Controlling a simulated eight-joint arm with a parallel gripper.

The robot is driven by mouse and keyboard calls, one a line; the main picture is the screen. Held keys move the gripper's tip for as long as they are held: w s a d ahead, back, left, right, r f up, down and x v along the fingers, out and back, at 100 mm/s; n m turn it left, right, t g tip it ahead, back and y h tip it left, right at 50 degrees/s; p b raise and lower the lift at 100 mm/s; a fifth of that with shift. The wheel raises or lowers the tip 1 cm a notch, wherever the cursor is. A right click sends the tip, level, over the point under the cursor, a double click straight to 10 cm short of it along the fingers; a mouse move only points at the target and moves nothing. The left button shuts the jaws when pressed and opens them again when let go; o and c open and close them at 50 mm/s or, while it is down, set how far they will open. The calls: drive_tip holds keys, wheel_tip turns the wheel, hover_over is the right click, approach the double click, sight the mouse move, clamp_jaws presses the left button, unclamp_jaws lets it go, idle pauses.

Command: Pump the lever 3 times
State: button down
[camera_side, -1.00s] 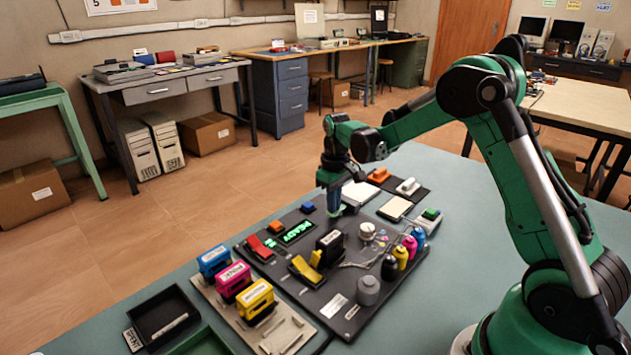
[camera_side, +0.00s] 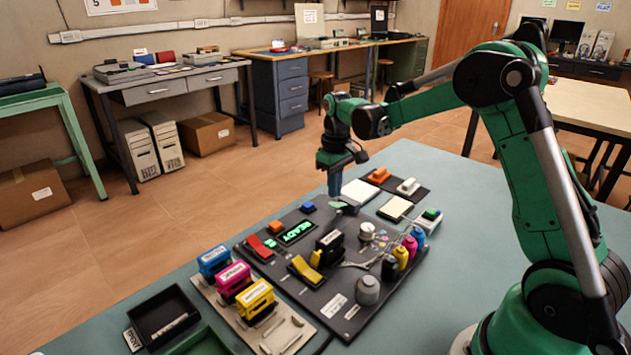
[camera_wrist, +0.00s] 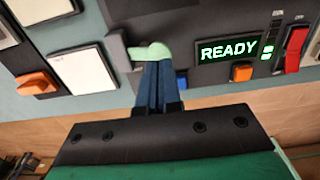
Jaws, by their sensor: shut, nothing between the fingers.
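The lever (camera_side: 337,205) shows a pale green handle on a dark mount at the back edge of the black panel. In the wrist view the handle (camera_wrist: 152,50) sticks out to the right of a grey block. My gripper (camera_side: 335,194) points down with its blue fingers together and empty, just above the handle in the side view. In the wrist view the fingertips (camera_wrist: 157,64) meet the handle's lower edge. I cannot tell whether they touch it. The green display (camera_side: 297,232) reads READY.
The black panel (camera_side: 340,300) also carries a red switch (camera_wrist: 297,48), an orange button (camera_wrist: 242,72), a yellow rocker (camera_side: 306,270) and several bottles. White pads (camera_wrist: 84,77) lie beside the lever. Cartridges (camera_side: 232,282) stand on a tray at the front left.

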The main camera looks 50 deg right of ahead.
sight(334, 204)
drive_tip(key=shift+f, duration=0.35)
idle(0.3)
drive_tip(key=shift+f, duration=1.55)
drive_tip(key=shift+r, duration=1.9)
drive_tip(key=shift+f, duration=0.3)
drive_tip(key=shift+f, duration=1.65)
drive_tip(key=shift+r, duration=0.1)
drive_tip(key=shift+r, duration=1.85)
